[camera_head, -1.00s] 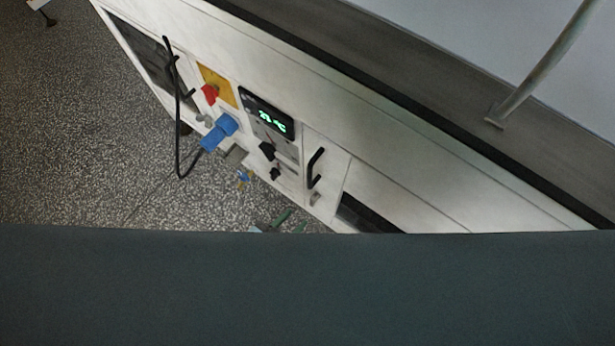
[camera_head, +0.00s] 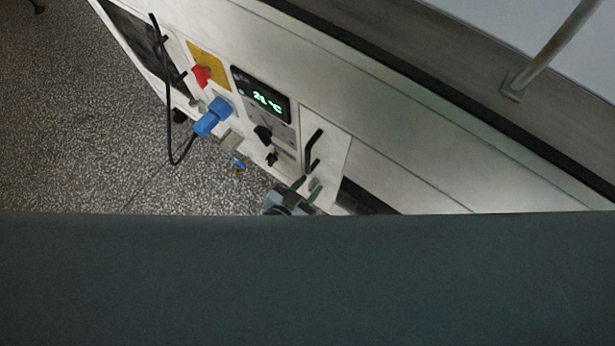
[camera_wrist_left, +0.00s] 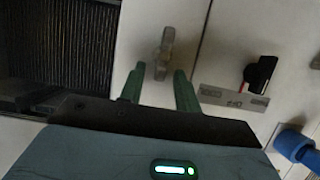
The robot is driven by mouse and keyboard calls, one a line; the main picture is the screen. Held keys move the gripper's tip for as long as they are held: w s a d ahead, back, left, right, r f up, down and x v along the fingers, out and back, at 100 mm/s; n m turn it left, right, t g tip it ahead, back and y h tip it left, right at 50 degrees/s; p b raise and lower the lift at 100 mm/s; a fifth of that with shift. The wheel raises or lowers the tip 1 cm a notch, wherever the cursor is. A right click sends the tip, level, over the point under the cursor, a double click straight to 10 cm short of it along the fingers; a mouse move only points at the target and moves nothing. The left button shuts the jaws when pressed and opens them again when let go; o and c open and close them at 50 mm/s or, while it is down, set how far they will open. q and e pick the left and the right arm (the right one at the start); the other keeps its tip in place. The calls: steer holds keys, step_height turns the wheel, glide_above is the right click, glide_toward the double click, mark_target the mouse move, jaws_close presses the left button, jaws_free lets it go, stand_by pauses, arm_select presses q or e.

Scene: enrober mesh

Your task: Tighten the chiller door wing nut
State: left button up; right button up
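The wing nut (camera_wrist_left: 164,55) is a small grey metal piece on the white chiller door (camera_wrist_left: 150,25), seen in the left wrist view. My left gripper (camera_wrist_left: 159,74) has its two green fingers apart and empty, just short of the nut, which shows ahead of the gap between the tips. In the head view my left gripper (camera_head: 308,183) is at the door's lower end, below the black door handle (camera_head: 313,150). The nut is hard to make out there beside the fingers. A broad dark teal surface covers the bottom of the head view. My right gripper is not in view.
A black knob (camera_wrist_left: 260,73) sits beside the door in the left wrist view, with a blue plug (camera_wrist_left: 292,143) beyond. A dark grille (camera_wrist_left: 65,40) lies on the other side. The head view shows a red knob (camera_head: 201,75), a temperature display (camera_head: 262,97) and a hanging black cable (camera_head: 167,110).

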arm_select(q)
jaws_close()
stand_by(0.3)
